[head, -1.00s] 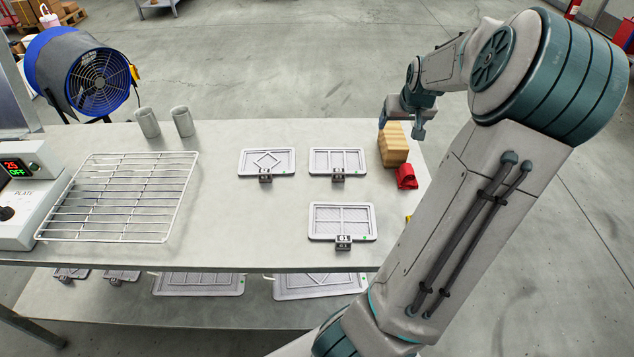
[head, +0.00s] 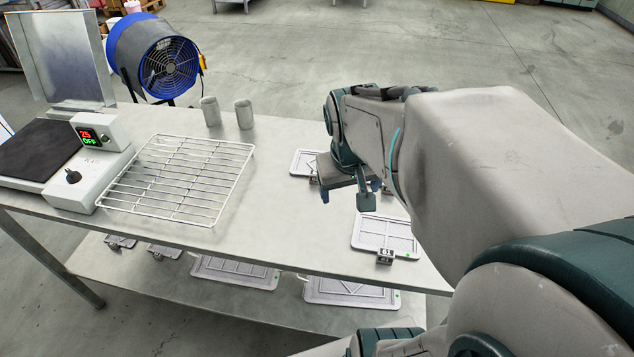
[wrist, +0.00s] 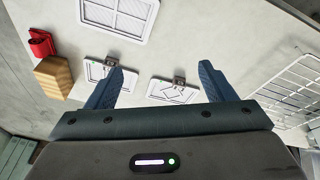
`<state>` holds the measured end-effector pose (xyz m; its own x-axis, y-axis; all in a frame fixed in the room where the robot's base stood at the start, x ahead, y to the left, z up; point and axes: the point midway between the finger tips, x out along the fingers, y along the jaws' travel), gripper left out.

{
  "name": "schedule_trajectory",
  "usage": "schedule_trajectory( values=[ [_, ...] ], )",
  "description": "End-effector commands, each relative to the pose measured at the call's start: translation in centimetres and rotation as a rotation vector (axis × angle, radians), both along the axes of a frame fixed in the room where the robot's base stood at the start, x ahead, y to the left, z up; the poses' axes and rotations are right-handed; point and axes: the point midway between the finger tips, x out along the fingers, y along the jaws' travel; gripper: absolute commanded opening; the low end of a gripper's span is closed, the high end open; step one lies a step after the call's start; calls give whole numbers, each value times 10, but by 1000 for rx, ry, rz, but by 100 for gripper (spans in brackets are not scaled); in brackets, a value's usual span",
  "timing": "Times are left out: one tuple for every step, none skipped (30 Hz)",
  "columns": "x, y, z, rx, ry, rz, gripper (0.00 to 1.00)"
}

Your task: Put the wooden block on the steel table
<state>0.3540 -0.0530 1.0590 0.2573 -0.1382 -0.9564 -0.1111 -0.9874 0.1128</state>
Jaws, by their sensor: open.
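The wooden block (wrist: 54,77) shows in the wrist view at the left, standing on the steel table near its edge, beside a red item. In the head view my arm hides it. The steel table (head: 275,215) spans the middle of the head view. My gripper (head: 350,193) is above the table's right part, over the plates. In the wrist view my gripper (wrist: 160,70) has its two blue fingers spread with nothing between them. The block is apart from it, off to the left of the left finger.
A wire rack (head: 185,180), a control box (head: 88,165) and two grey cups (head: 228,113) are on the table. A framed plate (head: 386,237) lies at the front right; two more (wrist: 172,91) show below my fingers. The red item (wrist: 41,43) is by the block. A blue fan (head: 155,55) stands behind.

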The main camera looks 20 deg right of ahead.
Motion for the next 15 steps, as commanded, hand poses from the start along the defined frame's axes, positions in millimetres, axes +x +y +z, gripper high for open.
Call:
schedule_trajectory(
  values=[
    [-11, 13, 1, 15, -4, 26, 76],
    [-18, 19, 1, 26, -3, 36, 76],
    [-26, 26, 1, 39, -3, 50, 76],
    [-32, 31, 1, 49, -1, 59, 76],
    [-38, 36, 0, 60, 0, 67, 76],
    [-44, 41, 0, 73, 1, 77, 76],
    [-48, 44, -1, 82, 2, 83, 76],
    [-52, 46, -1, 90, 3, 90, 76],
    [-56, 49, -2, 98, 6, 97, 76],
    [-59, 51, -3, 104, 8, 100, 76],
    [-61, 52, -3, 107, 9, 103, 76],
    [-62, 53, -3, 112, 10, 106, 76],
    [-63, 54, -3, 114, 10, 107, 76],
    [-64, 54, -3, 114, 10, 108, 76],
    [-64, 54, -3, 115, 10, 108, 76]
  ],
)
